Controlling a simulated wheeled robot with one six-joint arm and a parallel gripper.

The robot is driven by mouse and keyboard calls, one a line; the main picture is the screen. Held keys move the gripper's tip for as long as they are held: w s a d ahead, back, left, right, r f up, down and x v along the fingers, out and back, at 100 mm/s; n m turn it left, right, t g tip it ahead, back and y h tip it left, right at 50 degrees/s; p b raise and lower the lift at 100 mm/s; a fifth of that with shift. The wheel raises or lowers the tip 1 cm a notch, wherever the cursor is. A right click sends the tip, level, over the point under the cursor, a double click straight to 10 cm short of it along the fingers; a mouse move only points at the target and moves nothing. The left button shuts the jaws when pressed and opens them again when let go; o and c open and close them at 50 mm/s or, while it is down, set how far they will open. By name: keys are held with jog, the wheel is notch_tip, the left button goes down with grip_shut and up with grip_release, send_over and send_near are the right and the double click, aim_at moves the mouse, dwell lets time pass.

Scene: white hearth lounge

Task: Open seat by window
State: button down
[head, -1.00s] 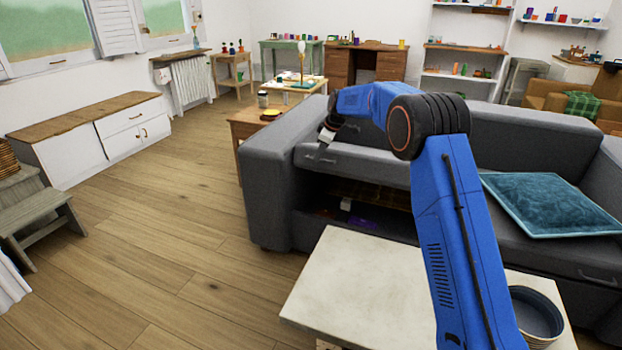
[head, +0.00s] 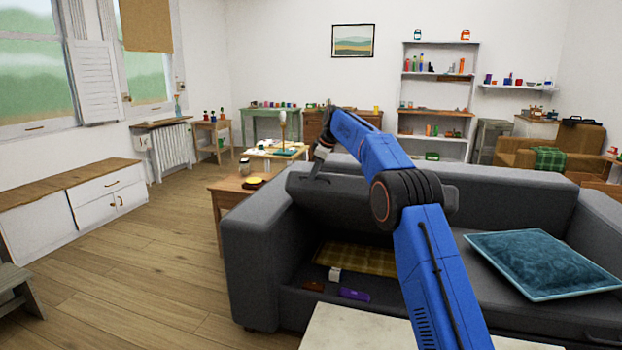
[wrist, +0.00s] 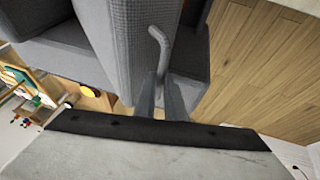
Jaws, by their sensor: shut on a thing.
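The grey sofa (head: 250,250) stands in front of me in the head view. Its left seat (head: 330,200), on the window side, is tilted up, and the storage space under it is exposed. Inside lie a yellow checked cloth (head: 355,258), a small white item (head: 335,273), a purple item (head: 354,294) and a brown item (head: 314,286). My gripper (head: 318,168) is at the raised seat's edge. In the wrist view my gripper (wrist: 160,98) is shut on the curved grey seat handle (wrist: 160,45). The fingertips are partly hidden in the head view.
A teal cushion (head: 540,262) lies on the right seat. A pale table (head: 365,335) stands close in front of the sofa. A wooden side table (head: 232,190) with a jar stands beyond the left armrest. The floor (head: 150,250) on the left is clear.

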jog(key=shift+w+d+f, duration=0.3)
jog(key=shift+d+f, duration=0.15)
jog(key=shift+f, duration=0.25)
jog(key=c, duration=1.8)
grip_release()
jog(key=shift+w+d+f, duration=0.1)
jog(key=v, duration=1.2)
jog(key=a+v, duration=0.1)
jog(key=v, duration=0.5)
jog(key=shift+w, duration=0.1)
